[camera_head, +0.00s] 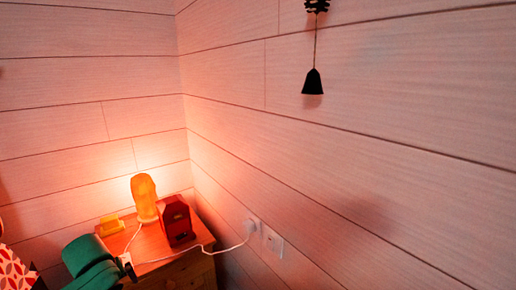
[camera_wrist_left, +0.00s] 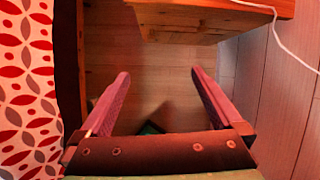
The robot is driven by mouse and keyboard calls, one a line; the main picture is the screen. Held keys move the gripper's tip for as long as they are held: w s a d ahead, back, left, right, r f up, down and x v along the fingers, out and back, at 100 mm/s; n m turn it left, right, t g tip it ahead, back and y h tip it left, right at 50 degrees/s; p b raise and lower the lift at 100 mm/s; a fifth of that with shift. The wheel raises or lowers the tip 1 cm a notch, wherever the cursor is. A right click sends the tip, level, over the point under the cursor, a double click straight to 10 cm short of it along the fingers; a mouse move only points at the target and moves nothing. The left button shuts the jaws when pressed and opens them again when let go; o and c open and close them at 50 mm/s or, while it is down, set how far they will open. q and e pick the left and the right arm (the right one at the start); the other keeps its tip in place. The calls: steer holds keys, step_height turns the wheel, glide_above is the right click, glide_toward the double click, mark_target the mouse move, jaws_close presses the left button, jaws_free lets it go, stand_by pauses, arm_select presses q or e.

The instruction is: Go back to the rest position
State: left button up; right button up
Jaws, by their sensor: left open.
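My left gripper (camera_wrist_left: 160,74) is open in the left wrist view, its two purple-pink fingers wide apart with nothing between them. Wooden floor shows below and between the fingers. In the head view my green left arm comes in at the bottom left, in front of the left side of a wooden nightstand (camera_head: 162,244); the fingers are hidden there. The right gripper is in neither view.
A white cable (camera_head: 228,248) runs to the wall outlet. Red-and-white patterned fabric (camera_wrist_left: 25,90) lies left of the gripper. A dark bell (camera_head: 313,82) hangs on the wall.

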arm_select(q)
step_height(320, 180, down, 18)
steer(key=w+a+r+n+h, duration=0.1)
steer(key=a+n, duration=0.2)
steer(key=n, duration=0.7)
steer(key=s+d+f+n+g, duration=0.15)
steer(key=s+f+n, duration=0.25)
steer(key=s+f, duration=0.55)
steer(key=s+d+f+n, duration=0.2)
steer(key=s+f+n, duration=0.35)
steer(key=f, duration=0.65)
steer(key=s+d+f+n+g+h, duration=0.15)
steer(key=s+d+f, duration=0.3)
steer(key=s, duration=0.65)
steer(key=s+d+f+n, duration=0.3)
steer(key=s+d+f, duration=0.15)
steer(key=s, duration=0.65)
step_height(320, 180, up, 15)
steer(key=p, duration=1.5)
steer(key=shift+s+d+f+n, duration=0.15)
steer(key=shift+s+d+n, duration=0.05)
steer(key=shift+s+n, duration=0.1)
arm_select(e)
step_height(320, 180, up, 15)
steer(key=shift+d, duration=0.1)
